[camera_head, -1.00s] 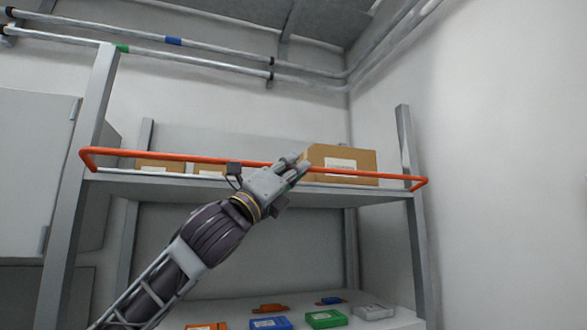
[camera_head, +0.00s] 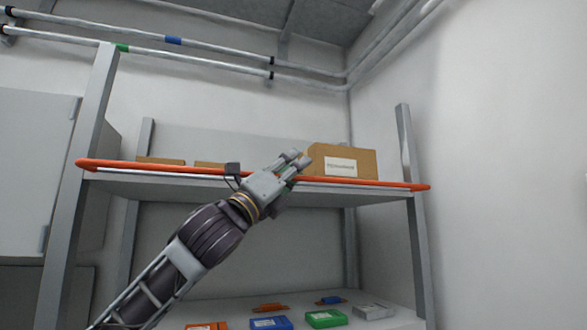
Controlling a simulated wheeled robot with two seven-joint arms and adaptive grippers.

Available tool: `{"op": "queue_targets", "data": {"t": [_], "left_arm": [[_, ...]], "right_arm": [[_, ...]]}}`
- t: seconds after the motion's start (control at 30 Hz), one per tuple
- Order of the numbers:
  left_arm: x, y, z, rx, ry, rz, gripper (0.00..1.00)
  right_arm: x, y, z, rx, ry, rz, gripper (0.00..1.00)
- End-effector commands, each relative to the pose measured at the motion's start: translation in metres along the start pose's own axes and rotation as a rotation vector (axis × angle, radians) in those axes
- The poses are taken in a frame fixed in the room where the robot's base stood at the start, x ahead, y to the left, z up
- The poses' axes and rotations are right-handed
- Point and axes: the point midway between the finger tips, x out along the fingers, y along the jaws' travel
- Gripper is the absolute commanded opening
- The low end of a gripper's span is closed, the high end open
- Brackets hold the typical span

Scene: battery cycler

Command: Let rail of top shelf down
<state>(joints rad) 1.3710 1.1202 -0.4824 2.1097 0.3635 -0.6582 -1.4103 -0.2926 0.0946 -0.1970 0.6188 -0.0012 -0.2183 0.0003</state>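The orange rail (camera_head: 370,183) of the top shelf (camera_head: 330,193) runs along the shelf's front edge. It appears nearly level with the shelf surface. My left gripper (camera_head: 299,160) is at the middle of the rail, its fingers pointing up and right in front of the cardboard box. The hand crosses the rail and covers a short part of it. The two fingers look slightly apart; whether they touch the rail cannot be told. My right gripper is not in view.
A cardboard box (camera_head: 362,162) stands on the top shelf, with lower boxes (camera_head: 160,161) to the left. Grey posts (camera_head: 408,150) frame the shelf. A lower shelf holds several coloured cases (camera_head: 326,319). A grey cabinet (camera_head: 30,165) is at left; pipes run above.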

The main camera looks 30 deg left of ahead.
Motion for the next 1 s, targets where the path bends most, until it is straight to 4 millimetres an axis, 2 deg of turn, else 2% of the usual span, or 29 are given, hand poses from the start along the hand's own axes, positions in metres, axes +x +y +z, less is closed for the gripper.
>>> {"op": "queue_targets", "data": {"t": [0.7,1.0], "left_arm": [[-0.045,0.001,-0.001,0.004,0.001,0.001,0.34],[-0.058,0.002,0.002,0.002,-0.003,0.004,0.34]], "right_arm": [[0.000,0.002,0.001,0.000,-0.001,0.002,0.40],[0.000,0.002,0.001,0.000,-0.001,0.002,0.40]]}}
